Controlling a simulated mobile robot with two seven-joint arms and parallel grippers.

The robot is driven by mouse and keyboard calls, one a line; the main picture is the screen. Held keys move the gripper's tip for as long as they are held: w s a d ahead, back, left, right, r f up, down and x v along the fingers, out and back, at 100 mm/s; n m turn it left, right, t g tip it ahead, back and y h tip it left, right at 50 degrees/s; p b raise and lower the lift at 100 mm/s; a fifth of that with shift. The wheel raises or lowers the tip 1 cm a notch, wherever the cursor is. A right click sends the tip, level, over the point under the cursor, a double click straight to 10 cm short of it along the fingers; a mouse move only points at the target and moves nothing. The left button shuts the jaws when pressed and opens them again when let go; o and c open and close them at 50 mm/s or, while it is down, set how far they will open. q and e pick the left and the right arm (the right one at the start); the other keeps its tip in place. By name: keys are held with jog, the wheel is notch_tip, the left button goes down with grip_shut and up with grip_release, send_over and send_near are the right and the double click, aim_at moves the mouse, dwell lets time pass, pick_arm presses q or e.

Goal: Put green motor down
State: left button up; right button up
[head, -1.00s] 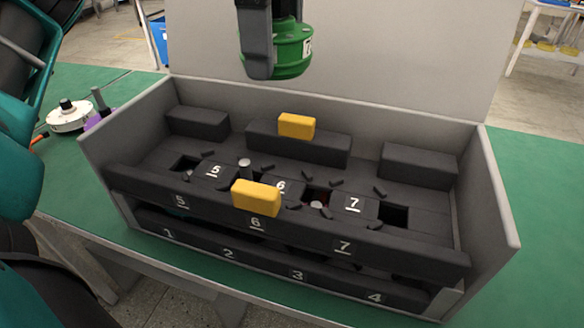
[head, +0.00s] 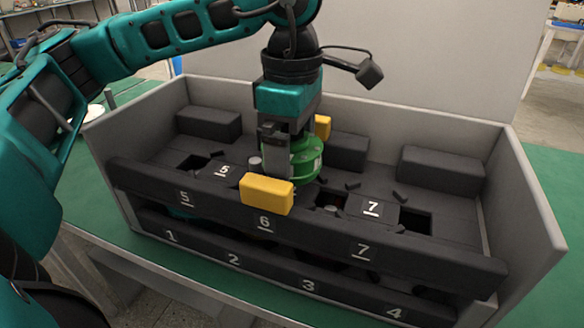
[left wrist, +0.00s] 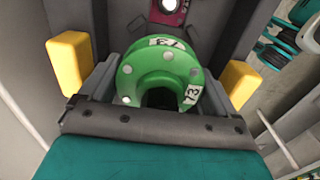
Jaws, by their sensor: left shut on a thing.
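The green motor (head: 308,160) is low over position 6 of the grey box (head: 540,205), between the front yellow block (head: 267,193) and the back yellow block (head: 322,126). My left gripper (head: 287,145) points down and is shut on the motor. The front yellow block hides the motor's underside, so I cannot tell whether it touches the floor of the slot. In the left wrist view the green motor (left wrist: 150,72), with white number labels, sits between the fingers. My right gripper is not in view.
Black foam blocks (head: 208,124) line the back of the box. Open square holes flank positions 5 and 7 (head: 373,207). A pink part (left wrist: 170,10) shows at the top of the left wrist view. Tall grey walls enclose the back and sides.

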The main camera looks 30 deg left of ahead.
pick_arm(q)
jog(key=shift+f, duration=1.45)
jog(key=shift+f, duration=0.1)
jog(key=shift+f+b, duration=0.1)
jog(key=shift+b, duration=0.3)
jog(key=o, duration=1.4)
jog(key=shift+r+p, duration=0.35)
jog(key=shift+r, duration=0.15)
notch_tip(320, 180, up, 11)
jog(key=shift+r+p, duration=0.2)
jog(key=shift+p, duration=0.75)
